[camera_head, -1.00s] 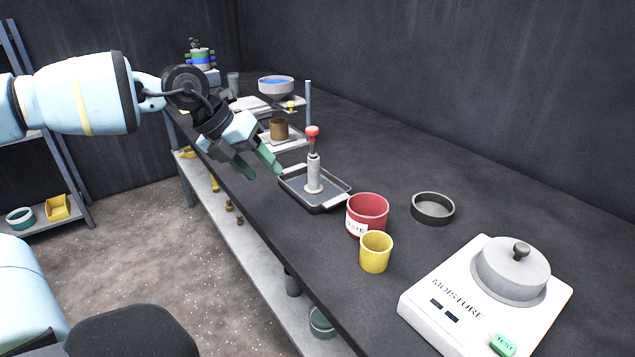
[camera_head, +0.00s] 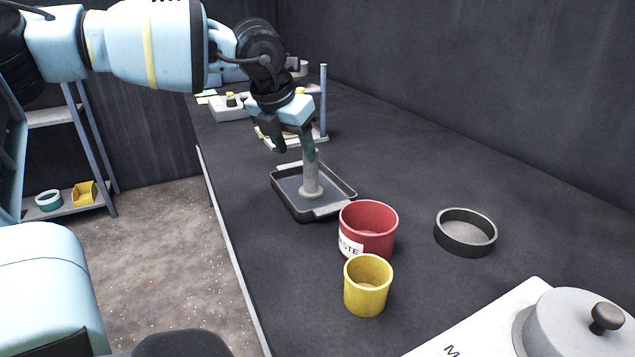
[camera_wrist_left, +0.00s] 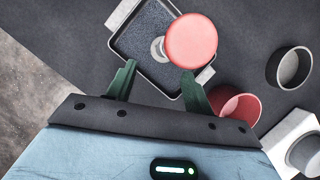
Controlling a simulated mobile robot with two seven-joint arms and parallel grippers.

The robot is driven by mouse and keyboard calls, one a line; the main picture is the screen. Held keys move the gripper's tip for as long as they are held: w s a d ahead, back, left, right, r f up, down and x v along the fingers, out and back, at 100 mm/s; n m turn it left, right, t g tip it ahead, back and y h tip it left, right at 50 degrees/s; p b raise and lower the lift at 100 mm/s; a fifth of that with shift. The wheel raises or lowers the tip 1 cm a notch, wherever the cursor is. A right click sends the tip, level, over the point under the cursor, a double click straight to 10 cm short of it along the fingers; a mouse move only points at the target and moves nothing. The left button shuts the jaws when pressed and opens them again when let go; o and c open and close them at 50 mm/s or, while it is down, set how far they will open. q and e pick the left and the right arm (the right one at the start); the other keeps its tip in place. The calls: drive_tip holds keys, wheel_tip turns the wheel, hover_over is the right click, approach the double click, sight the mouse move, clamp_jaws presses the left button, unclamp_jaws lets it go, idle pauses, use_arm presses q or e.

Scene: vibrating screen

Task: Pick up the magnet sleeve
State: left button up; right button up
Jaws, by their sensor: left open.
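The magnet sleeve (camera_head: 312,180) is a grey upright cylinder with a round flange at its foot, standing in a dark shallow tray (camera_head: 286,205). Its red knob (camera_wrist_left: 191,43) shows in the left wrist view, ahead of the fingertips and towards the right finger. In the head view the knob is hidden behind my left gripper (camera_head: 295,147). That gripper is open and empty, with green fingers pointing down at the sleeve's upper part. One finger overlaps the sleeve in the head view; I cannot tell whether they touch. My right gripper is not in view.
A red labelled cup (camera_head: 368,232) and a yellow cup (camera_head: 367,287) stand just in front of the tray. A dark round pan (camera_head: 465,232) and a white moisture device (camera_head: 500,325) are to the right. A blue-grey post (camera_head: 323,100) rises behind. Bench between is clear.

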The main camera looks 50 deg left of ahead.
sight(306, 169)
use_arm(q)
drive_tip(key=shift+d+b+x, duration=0.2)
drive_tip(key=shift+x, duration=1.7)
drive_tip(key=shift+d+b+x, duration=0.15)
drive_tip(key=shift+d+x, duration=0.05)
drive_tip(key=shift+x, duration=1.75)
drive_tip(key=shift+w, duration=0.15)
drive_tip(key=shift+c, duration=0.4)
drive_tip(key=c, duration=1)
drive_tip(key=shift+r, duration=0.15)
